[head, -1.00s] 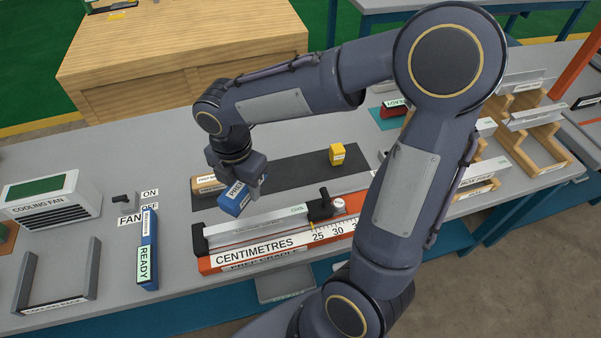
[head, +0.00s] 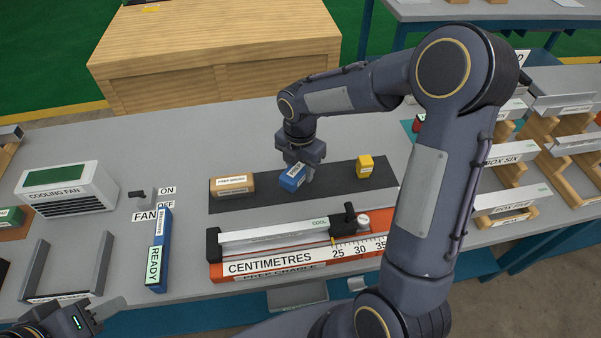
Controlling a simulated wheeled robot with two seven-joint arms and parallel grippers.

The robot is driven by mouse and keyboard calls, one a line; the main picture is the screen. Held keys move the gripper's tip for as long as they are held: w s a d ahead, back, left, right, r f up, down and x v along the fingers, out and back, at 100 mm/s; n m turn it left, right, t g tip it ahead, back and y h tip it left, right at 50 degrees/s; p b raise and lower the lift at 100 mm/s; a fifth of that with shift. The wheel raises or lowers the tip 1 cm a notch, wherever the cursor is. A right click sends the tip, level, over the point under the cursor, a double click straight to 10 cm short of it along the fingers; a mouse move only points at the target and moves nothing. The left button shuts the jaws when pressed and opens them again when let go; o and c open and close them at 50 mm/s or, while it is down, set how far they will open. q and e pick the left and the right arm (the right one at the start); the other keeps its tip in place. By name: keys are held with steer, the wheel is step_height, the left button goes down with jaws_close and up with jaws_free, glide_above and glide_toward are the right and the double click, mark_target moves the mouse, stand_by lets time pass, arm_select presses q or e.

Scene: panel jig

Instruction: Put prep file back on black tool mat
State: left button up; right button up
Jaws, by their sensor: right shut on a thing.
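The prep file (head: 292,177) is a blue block with a white label. My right gripper (head: 300,172) points down and is shut on it. The file is at the middle of the black tool mat (head: 335,187), between the brown prep brush block and a yellow block. I cannot tell whether its underside touches the mat or is slightly above it. My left gripper (head: 98,312) is low at the left front, far from the mat, and its opening is unclear.
The prep brush (head: 232,185) and the yellow block (head: 364,167) stand on the mat. The orange prep cradle (head: 300,262) with a metal bar (head: 275,235) lies in front. A blue READY block (head: 159,250) and a cooling fan (head: 66,188) are left. Wooden racks (head: 530,180) stand right.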

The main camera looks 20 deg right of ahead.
steer(key=shift+w+d+f, duration=0.25)
steer(key=shift+w+f, duration=0.35)
steer(key=shift+f, duration=0.15)
steer(key=shift+w+d+f, duration=0.1)
steer(key=shift+w+f, duration=0.1)
steer(key=shift+f, duration=1.6)
steer(key=shift+f, duration=0.1)
steer(key=o, duration=1)
steer(key=shift+o, duration=0.2)
